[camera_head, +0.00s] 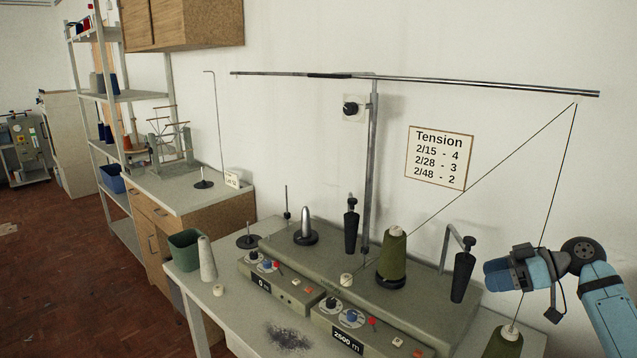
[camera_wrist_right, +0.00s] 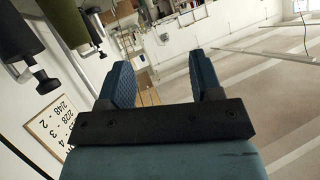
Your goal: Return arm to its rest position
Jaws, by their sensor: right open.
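My right arm (camera_head: 612,315) comes in from the right edge of the head view, bent at a round joint. Its blue and dark gripper (camera_head: 492,274) hangs in the air to the right of the black-knobbed post on the grey winding machine. In the right wrist view the two blue fingers (camera_wrist_right: 159,78) stand apart with nothing between them. My left gripper is not in view.
A second thread drops past my right gripper to a lower green cone (camera_head: 503,345).

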